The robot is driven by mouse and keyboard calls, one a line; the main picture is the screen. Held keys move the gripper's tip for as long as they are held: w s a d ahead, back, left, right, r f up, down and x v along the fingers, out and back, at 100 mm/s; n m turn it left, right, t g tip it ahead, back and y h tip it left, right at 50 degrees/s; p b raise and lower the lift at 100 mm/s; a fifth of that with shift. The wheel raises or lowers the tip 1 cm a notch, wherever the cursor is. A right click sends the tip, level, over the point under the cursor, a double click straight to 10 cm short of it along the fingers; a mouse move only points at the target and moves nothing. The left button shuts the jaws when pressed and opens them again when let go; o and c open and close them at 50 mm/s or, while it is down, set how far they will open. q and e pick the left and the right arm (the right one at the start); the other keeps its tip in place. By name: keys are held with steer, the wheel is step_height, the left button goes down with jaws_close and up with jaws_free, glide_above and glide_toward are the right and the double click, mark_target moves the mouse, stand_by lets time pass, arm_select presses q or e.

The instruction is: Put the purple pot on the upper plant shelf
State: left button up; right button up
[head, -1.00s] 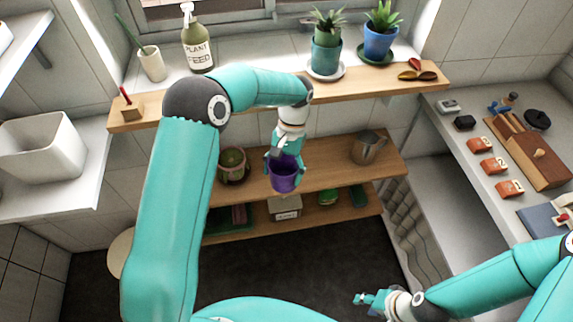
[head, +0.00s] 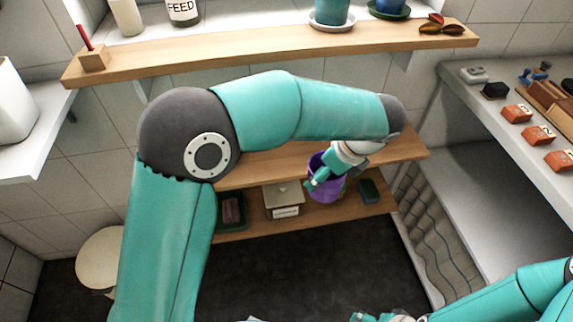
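The purple pot (head: 326,189) is in my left gripper (head: 331,170), right of centre. The fingers close around its rim and side, and it overlaps the front of the middle and lower boards in the view. I cannot tell whether it touches a board. The long wooden upper shelf (head: 250,52) runs across the top below the window. The middle board (head: 265,167) is partly hidden behind my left arm. My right gripper (head: 368,317) is at the bottom edge, mostly cut off, so its fingers are unclear.
On the upper shelf are a wooden block (head: 93,58) with a red stick at the left and red-brown scoops (head: 441,27) at the right; its middle is bare. The lower board holds a lidded box (head: 284,198) and a dark tray (head: 232,210). A side counter (head: 480,130) stands right.

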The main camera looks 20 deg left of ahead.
arm_select(q)
steer(key=m, duration=0.1)
steer(key=d+f+m+t+b, duration=0.1)
steer(key=shift+s+d+m, duration=0.1)
steer(key=shift+d+m, duration=0.05)
steer(key=shift+m, duration=0.15)
steer(key=shift+m+h, duration=0.3)
steer(key=w+a+p, duration=0.3)
steer(key=w+a, duration=0.7)
steer(key=w, duration=0.6)
steer(key=f, duration=0.2)
steer(key=f+b, duration=0.1)
steer(key=f, duration=0.1)
steer(key=a+f, duration=0.1)
steer(key=f, duration=0.1)
steer(key=shift+w+f, duration=0.15)
steer(key=shift+f, duration=0.15)
steer(key=shift+w+f, duration=0.1)
steer(key=shift+f, duration=0.05)
arm_select(e)
steer(key=shift+f, duration=0.4)
